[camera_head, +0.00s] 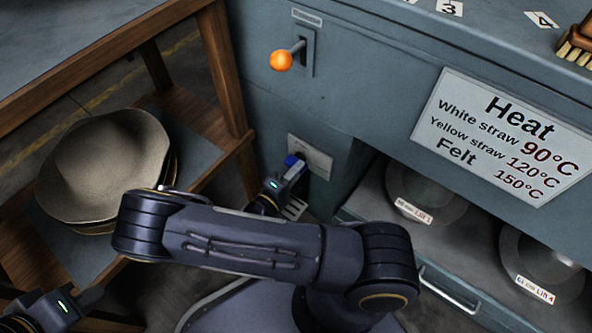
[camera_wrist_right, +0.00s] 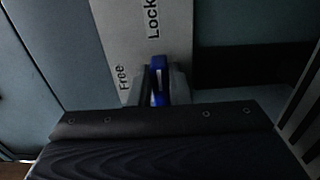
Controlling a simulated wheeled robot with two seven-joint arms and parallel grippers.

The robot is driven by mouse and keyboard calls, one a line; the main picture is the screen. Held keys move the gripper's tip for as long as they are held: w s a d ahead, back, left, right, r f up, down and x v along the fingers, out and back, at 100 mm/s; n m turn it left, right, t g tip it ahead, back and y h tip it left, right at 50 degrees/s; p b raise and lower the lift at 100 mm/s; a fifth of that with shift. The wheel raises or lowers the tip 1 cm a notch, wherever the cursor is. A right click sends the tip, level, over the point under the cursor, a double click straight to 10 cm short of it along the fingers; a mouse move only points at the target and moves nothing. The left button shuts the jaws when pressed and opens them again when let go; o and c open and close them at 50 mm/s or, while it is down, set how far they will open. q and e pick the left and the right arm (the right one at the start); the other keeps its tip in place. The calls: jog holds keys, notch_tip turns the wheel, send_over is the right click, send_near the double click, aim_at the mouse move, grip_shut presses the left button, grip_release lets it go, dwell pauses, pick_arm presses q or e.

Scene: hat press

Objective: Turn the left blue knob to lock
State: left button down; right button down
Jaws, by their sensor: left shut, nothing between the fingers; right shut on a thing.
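The blue knob (camera_head: 290,160) sits on a light plate (camera_head: 318,160) on the front of the grey-blue machine. In the right wrist view the knob (camera_wrist_right: 159,78) stands between my fingers, with its long side upright in the picture. The plate (camera_wrist_right: 120,40) there carries the words "Free" and "Lock", both above or beside the knob. My right gripper (camera_head: 296,168) is shut on the knob; its fingertips partly hide it. My left gripper (camera_head: 92,297) is shut and empty at the lower left, away from the machine.
An orange-tipped lever (camera_head: 281,60) sticks out above the knob. A wooden shelf (camera_head: 222,70) with stacked hats (camera_head: 105,165) stands to the left. Round metal moulds (camera_head: 425,192) lie in an open compartment to the right, with a drawer handle (camera_head: 450,290) below.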

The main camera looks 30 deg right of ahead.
dwell(0.3)
jog(key=c, duration=1.4)
grip_release()
jog(key=shift+o, duration=0.2)
jog(key=p+v, duration=0.2)
jog(key=v, duration=0.6)
jog(key=shift+d, duration=0.1)
